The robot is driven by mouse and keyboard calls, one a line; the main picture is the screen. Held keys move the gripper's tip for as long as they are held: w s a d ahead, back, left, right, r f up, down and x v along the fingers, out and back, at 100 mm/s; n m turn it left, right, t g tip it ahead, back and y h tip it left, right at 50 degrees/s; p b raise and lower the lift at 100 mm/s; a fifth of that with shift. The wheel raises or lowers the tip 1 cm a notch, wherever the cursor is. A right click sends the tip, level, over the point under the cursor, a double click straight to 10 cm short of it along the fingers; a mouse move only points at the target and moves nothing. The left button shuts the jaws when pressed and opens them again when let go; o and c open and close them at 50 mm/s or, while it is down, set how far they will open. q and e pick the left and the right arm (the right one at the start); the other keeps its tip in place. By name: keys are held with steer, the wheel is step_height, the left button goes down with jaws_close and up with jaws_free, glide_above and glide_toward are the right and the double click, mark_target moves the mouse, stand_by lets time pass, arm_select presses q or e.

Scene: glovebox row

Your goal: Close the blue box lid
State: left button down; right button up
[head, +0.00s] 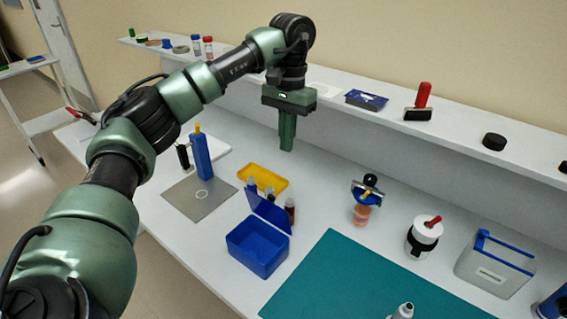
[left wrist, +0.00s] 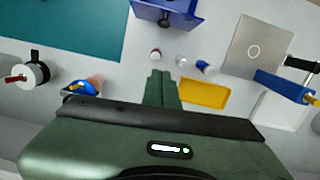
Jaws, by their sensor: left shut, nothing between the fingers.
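The blue box (head: 257,248) stands on the white bench, left of the teal mat. Its lid (head: 268,210) is open, raised at the back edge and leaning up. In the left wrist view the blue box (left wrist: 165,12) is at the top edge, partly cut off. My left gripper (head: 287,148) is shut and empty, pointing down above the bench behind the box, apart from the lid. In the left wrist view its shut fingers (left wrist: 161,76) reach toward the small bottles behind the box. My right gripper is not in view.
Small bottles (head: 290,210) stand just behind the lid, near a yellow tray (head: 262,178). A grey plate (head: 200,194) and blue bottle (head: 202,157) are at left. The teal mat (head: 350,280) lies at right. A shelf (head: 450,132) runs along the back.

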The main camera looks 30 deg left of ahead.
mark_target(271, 208)
arm_select(q)
steer(key=s+f+p, duration=0.4)
steer(key=s+f, duration=0.1)
steer(key=f, duration=0.4)
steer(key=shift+s+f, duration=0.15)
steer(key=shift+f, duration=0.05)
steer(key=shift+d, duration=0.1)
